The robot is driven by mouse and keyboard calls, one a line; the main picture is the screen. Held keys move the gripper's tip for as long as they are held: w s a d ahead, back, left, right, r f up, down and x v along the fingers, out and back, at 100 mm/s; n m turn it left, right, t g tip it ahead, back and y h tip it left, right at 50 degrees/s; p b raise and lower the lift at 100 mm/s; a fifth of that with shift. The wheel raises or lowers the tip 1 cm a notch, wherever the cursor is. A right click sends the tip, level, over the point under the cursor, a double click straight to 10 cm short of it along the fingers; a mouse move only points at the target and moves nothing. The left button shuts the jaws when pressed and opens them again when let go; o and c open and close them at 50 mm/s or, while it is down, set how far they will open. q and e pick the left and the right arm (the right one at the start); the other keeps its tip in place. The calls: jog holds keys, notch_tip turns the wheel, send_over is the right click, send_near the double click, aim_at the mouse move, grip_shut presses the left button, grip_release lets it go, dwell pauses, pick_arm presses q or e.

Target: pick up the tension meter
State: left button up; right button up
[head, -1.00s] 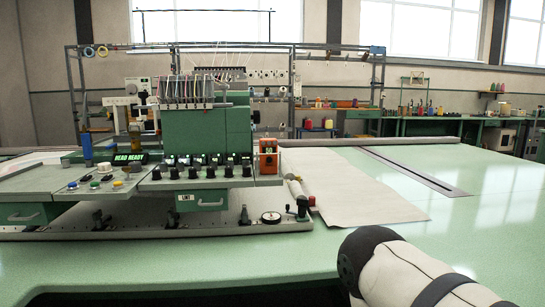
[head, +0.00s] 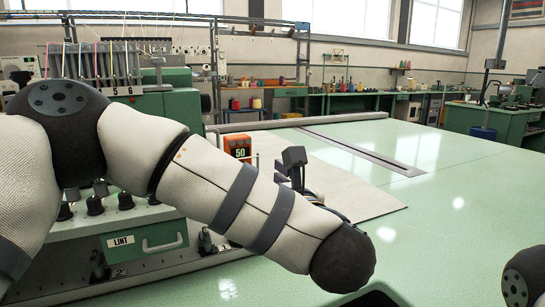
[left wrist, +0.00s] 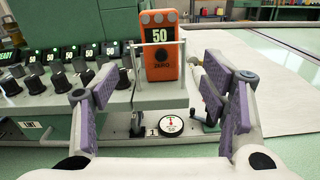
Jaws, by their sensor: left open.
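The tension meter, an orange upright box (head: 237,146) with a lit "50" display, stands at the right end of the green machine's front. In the left wrist view the orange meter (left wrist: 162,62) shows a row of round parts on top and the word ZERO. My left gripper (left wrist: 162,78) is open, its purple-padded fingers apart on either side of the meter's lower part in the picture. It looks empty and short of the meter. In the head view only a dark part of the left gripper (head: 294,160) shows behind my forearm. My right gripper is out of view.
A round white dial (left wrist: 171,124) lies below the meter, with a black clamp beside it. A row of black knobs (left wrist: 58,78) is to the left. A pale cloth (head: 350,192) lies on the green table (head: 450,230), which is clear at right.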

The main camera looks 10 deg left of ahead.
aim_at(240, 155)
pick_arm(q)
jog(key=shift+n, duration=0.5)
jog(key=x, duration=0.8)
jog(key=r+x, duration=0.1)
jog(key=x, duration=0.2)
jog(key=shift+w+a, duration=0.25)
jog(key=shift+w, duration=0.1)
jog(key=c, duration=1.5)
